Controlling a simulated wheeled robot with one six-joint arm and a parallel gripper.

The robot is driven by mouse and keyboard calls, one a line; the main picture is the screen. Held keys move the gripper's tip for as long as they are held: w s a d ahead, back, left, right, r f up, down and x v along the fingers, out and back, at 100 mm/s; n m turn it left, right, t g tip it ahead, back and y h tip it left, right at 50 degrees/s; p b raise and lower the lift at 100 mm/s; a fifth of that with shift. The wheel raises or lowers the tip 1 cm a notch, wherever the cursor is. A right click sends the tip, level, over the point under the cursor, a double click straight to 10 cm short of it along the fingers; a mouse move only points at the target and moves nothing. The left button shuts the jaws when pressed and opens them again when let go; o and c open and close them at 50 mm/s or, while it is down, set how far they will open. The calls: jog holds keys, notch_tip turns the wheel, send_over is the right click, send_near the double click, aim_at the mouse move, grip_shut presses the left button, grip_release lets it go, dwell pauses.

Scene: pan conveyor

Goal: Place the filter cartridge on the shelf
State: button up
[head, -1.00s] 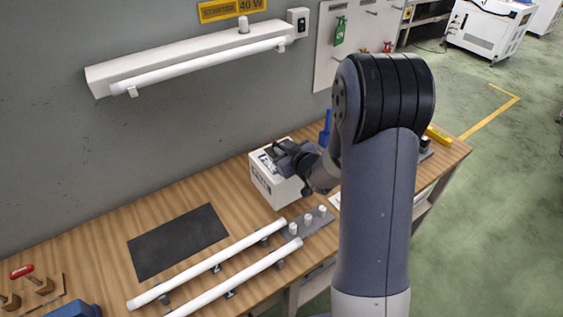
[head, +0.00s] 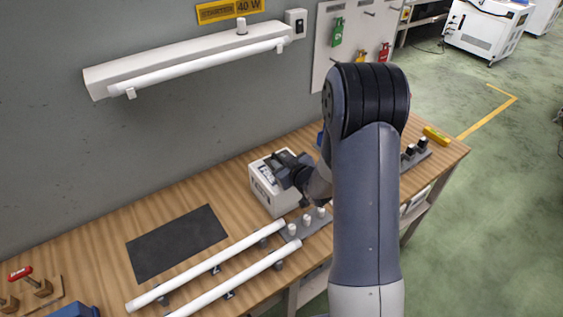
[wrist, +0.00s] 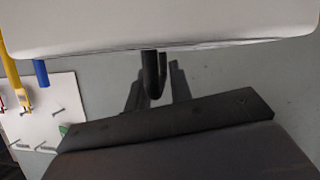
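I cannot make out a filter cartridge or a shelf by those names. A white box-shaped unit (head: 268,196) with a dark panel on top is at the back of the wooden bench, right of a dark mat. My gripper (head: 285,166) is at the top of this box and appears shut on its upper part; the fingertips are hidden. I cannot tell whether the box touches the bench. In the wrist view a broad white surface (wrist: 160,25), likely the box, fills the top, with a dark post below its edge.
Two white tubes (head: 205,267) lie on holders in front of the dark mat (head: 177,243). A grey strip with white caps (head: 307,221) is close to the box. A lamp fixture (head: 180,62) hangs on the wall. A tool panel (head: 325,50) is behind my arm.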

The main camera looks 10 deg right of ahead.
jog(key=shift+o, duration=1)
jog(key=shift+r, duration=0.1)
